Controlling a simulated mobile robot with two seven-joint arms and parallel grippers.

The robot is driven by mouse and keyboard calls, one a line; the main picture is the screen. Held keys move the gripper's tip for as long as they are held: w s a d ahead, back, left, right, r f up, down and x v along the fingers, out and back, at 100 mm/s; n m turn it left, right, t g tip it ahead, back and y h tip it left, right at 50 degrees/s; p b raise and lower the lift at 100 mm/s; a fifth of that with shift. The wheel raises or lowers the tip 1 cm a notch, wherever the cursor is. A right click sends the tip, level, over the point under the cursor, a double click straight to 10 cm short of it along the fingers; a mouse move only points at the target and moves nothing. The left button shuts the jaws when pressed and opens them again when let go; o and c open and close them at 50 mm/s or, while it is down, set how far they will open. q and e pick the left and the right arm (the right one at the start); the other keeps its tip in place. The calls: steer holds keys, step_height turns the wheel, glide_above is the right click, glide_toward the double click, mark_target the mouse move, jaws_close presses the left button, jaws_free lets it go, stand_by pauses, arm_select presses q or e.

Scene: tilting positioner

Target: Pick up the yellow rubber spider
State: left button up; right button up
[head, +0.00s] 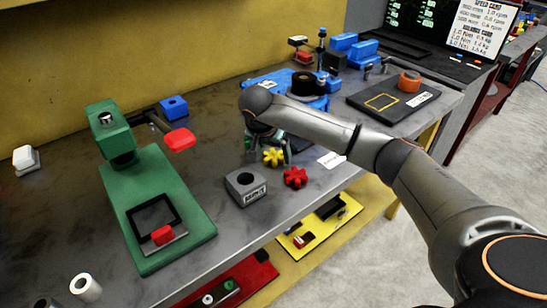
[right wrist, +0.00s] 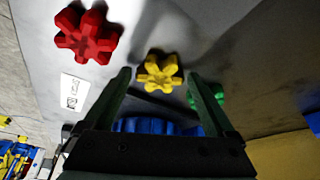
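The yellow rubber spider (head: 273,157) is a small star-shaped piece with stubby legs, lying on the grey bench. In the right wrist view the yellow spider (right wrist: 160,72) appears between and slightly beyond my finger tips, with no finger seen touching it. My right gripper (right wrist: 158,80) is open and empty, its two dark green fingers spread on either side. In the head view my right gripper (head: 266,143) is low over the bench just behind the spider, partly hidden by my own arm. My left gripper is not in view.
A red spider (head: 295,177) lies close by, and a green piece (right wrist: 208,94) is partly hidden behind one finger. A grey labelled block (head: 245,189) and a white card (head: 331,160) are near. A green press (head: 160,205) stands left.

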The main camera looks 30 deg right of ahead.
steer(key=c, duration=1.1)
steer(key=shift+o, duration=0.2)
